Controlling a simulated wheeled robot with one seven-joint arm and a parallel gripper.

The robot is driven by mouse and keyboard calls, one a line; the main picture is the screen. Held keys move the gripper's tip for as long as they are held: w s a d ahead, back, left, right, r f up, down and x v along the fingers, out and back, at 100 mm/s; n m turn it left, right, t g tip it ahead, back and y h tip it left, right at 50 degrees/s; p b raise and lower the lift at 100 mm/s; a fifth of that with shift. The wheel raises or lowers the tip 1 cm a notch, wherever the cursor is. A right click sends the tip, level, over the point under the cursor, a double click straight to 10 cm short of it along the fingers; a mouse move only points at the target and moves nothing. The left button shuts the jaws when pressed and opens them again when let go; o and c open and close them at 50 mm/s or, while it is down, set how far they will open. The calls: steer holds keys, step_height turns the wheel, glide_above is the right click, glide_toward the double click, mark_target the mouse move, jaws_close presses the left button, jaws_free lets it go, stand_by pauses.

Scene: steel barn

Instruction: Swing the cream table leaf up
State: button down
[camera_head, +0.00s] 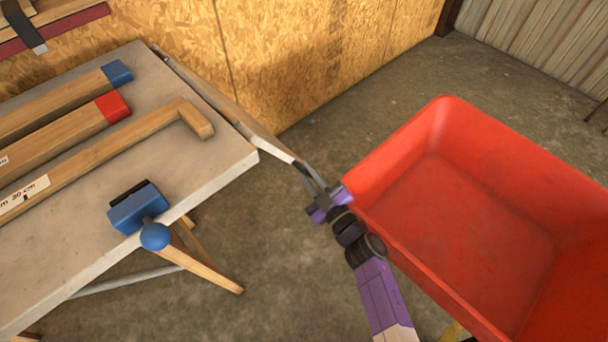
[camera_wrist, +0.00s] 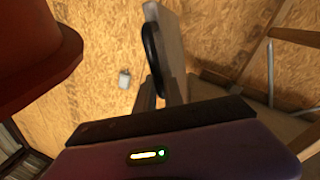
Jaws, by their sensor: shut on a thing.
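The cream table leaf (camera_head: 274,143) shows in the head view as a narrow strip beside the right edge of the table (camera_head: 222,158). I see it nearly edge-on, so its exact tilt is hard to tell. My gripper (camera_head: 309,177) is shut on the near corner end of the leaf, just right of the table's corner. In the wrist view the leaf (camera_wrist: 172,38) is a pale board standing at the dark fingers, and most of it is hidden.
A red tub (camera_head: 455,220) stands close to the right of my gripper. The table holds wooden bars with blue and red ends (camera_head: 112,106), a wooden hook-ended stick (camera_head: 110,150) and a blue clamp (camera_head: 138,208). A chipboard wall (camera_head: 310,60) is behind; concrete floor lies between.

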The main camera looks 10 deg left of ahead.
steer(key=shift+a+r, duration=0.15)
steer(key=shift+r, duration=0.2)
steer(key=c, duration=1.5)
jaws_free()
steer(key=shift+o, duration=0.2)
steer(key=p+v, duration=0.1)
steer(key=v, duration=0.5)
steer(key=shift+s+d+f+p, duration=0.2)
steer(key=shift+d+p, duration=0.15)
steer(key=shift+p, duration=0.05)
steer(key=shift+s+d+f, duration=0.2)
steer(key=shift+s+d, duration=0.2)
steer(key=shift+s, duration=0.1)
